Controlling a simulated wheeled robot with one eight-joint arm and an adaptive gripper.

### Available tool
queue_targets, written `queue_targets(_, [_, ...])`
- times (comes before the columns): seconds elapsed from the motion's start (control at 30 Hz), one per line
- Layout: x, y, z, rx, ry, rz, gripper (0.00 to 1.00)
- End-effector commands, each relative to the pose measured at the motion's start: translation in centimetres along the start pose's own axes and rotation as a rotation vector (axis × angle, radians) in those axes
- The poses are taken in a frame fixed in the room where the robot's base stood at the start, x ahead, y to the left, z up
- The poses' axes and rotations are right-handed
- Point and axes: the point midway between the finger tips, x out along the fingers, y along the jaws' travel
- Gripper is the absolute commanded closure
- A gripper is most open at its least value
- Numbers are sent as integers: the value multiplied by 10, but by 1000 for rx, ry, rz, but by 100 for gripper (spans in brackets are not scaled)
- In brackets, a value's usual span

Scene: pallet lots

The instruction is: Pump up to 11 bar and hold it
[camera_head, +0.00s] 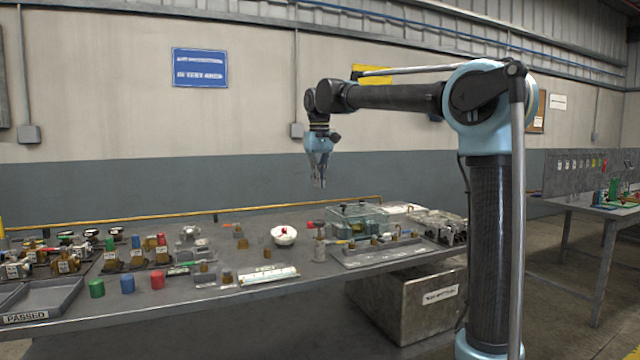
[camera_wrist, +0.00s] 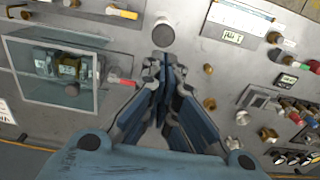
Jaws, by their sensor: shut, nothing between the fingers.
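My gripper (camera_head: 319,184) hangs fingers down above the workbench (camera_head: 215,318), well clear of it. It also shows in the wrist view (camera_wrist: 166,68), with its fingers together and nothing between them. A clear-walled box (camera_head: 357,217) with metal fittings inside stands at the back of the bench; it shows left of the fingers in the wrist view (camera_wrist: 62,80). A red-ended handle (camera_wrist: 121,81) sticks out of the box's side towards the fingers. I cannot make out which part is the pump.
A tray marked PASSED (camera_head: 52,300) is at the left, near red, blue and green cylinders (camera_head: 127,284). Several valves and fittings crowd the left. A metal crate (camera_head: 412,302) stands beneath the bench. Air around my gripper is free.

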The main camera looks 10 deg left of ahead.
Motion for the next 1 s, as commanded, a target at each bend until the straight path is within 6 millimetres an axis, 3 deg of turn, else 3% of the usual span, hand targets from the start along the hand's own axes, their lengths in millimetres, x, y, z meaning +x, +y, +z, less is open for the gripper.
queue_targets(0.37, [-1,0,0,0,0,0,100])
queue_targets(0.7, [-35,-5,0,-1,-2,8,100])
queue_targets(1.0, [-36,-4,0,0,-2,8,100])
